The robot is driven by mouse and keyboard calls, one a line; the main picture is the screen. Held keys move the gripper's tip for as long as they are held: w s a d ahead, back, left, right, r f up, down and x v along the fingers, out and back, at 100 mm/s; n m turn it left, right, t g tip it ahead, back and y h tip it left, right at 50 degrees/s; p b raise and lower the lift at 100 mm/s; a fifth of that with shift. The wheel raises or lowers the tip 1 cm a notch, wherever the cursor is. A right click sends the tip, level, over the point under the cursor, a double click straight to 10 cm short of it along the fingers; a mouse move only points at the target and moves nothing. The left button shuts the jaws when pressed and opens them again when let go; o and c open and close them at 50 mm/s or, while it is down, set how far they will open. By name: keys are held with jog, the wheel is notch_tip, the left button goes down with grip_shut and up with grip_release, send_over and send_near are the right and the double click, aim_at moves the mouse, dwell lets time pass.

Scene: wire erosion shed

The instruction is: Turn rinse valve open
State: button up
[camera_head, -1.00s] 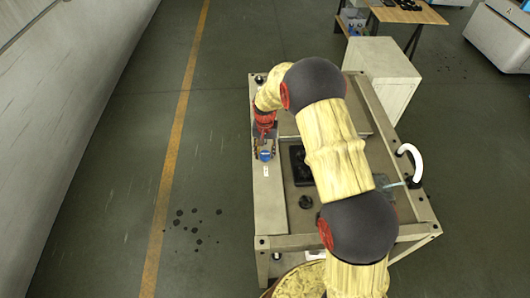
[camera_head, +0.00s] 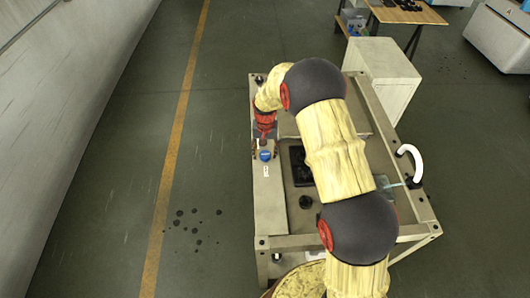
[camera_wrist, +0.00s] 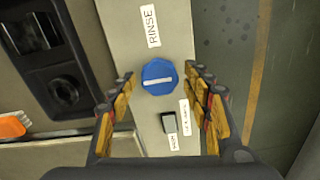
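The rinse valve is a blue round knob with a white bar across its face. It sits on the pale panel strip below the RINSE label (camera_wrist: 151,26). In the wrist view the blue knob (camera_wrist: 159,77) lies between my fingers, and the bar runs nearly level across the picture. In the head view the knob (camera_head: 265,155) shows just below my gripper (camera_head: 264,146). In the wrist view my gripper (camera_wrist: 160,98) is open, with a finger on each side of the knob and visible gaps. I cannot tell how far the fingertips are above the panel.
A small grey switch (camera_wrist: 169,122) with labels is beside the knob on the panel. A black fixture (camera_wrist: 58,66) and an orange item (camera_wrist: 12,126) lie to the left. The bench frame (camera_head: 340,240) has a white curved hose (camera_head: 411,158). Floor left of the bench is clear.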

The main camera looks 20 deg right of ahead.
aim_at(265, 154)
jog(key=shift+o, duration=0.2)
notch_tip(265, 154, up, 12)
dwell(0.6)
dwell(0.5)
